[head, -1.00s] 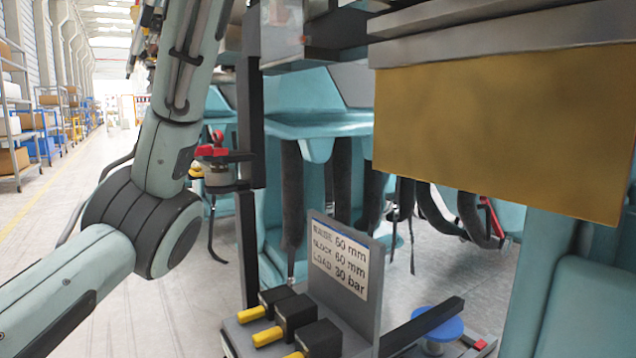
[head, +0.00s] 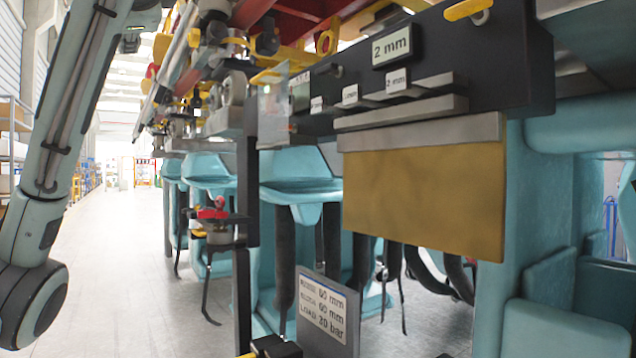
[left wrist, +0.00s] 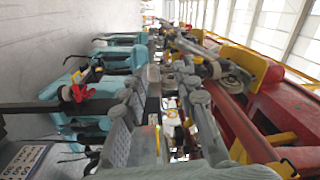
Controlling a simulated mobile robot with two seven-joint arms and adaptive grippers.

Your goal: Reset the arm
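My left arm (head: 62,130) comes in at the left edge of the head view, with its round elbow joint low and its forearm rising out of the top. Its gripper is not clearly seen there. In the left wrist view my left gripper (left wrist: 168,105) shows two grey fingers standing apart, with a gap between them and no object seen held. Behind the fingers lie the coaster train's teal seats (left wrist: 118,60) and red rail (left wrist: 235,115). My right arm and gripper are in neither view.
In the head view a tan panel (head: 425,190) hangs under a dark bar (head: 440,55) with "2 mm" labels. A grey sign plate (head: 322,312) stands low in the middle. A red-topped clamp (head: 212,215) is right of my arm. The aisle floor (head: 110,270) looks clear.

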